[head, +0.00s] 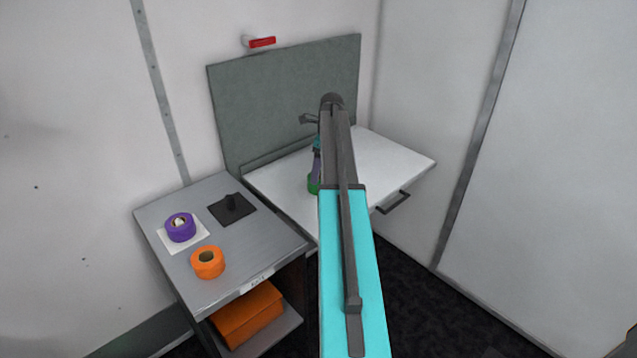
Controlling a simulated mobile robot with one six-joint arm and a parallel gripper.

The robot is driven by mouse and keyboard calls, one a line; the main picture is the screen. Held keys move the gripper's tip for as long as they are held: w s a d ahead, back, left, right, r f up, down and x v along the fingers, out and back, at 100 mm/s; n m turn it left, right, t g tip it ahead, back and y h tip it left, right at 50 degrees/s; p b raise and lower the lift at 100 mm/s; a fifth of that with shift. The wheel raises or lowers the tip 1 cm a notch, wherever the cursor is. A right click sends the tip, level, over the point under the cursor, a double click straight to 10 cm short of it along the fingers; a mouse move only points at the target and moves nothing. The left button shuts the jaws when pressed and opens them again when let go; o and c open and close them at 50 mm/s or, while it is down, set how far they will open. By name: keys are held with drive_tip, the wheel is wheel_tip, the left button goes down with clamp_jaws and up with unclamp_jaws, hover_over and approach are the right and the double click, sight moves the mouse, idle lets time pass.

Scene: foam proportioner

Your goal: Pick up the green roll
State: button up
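The green roll (313,184) is on the white fold-down table, and only its left edge shows past my arm. My arm reaches over the table from the front and hides most of that spot. A narrow teal and purplish-grey part directly above the roll appears to be my gripper (316,166), pointing down. Its fingers are mostly hidden behind my forearm. I cannot tell whether they are open or shut, or whether they touch the roll.
The white table (395,160) has free room right of my arm and a dark handle (393,202) at its front. A grey side bench (185,205) holds a purple roll (180,227), an orange roll (208,262) and a black peg base (232,208). A grey panel (260,100) stands behind.

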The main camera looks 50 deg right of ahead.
drive_tip(key=shift+f, duration=0.2)
idle(0.3)
drive_tip(key=shift+w+a+f+p, duration=0.1)
drive_tip(key=shift+f+p, duration=0.25)
drive_tip(key=shift+f, duration=0.5)
drive_tip(key=shift+w+a+f+p, duration=0.15)
drive_tip(key=shift+f+p, duration=0.15)
drive_tip(key=shift+f, duration=0.55)
drive_tip(key=shift+w+a+f+p, duration=0.1)
drive_tip(key=shift+f+p, duration=0.25)
drive_tip(key=shift+f, duration=0.5)
drive_tip(key=shift+d, duration=0.1)
drive_tip(key=c, duration=1.2)
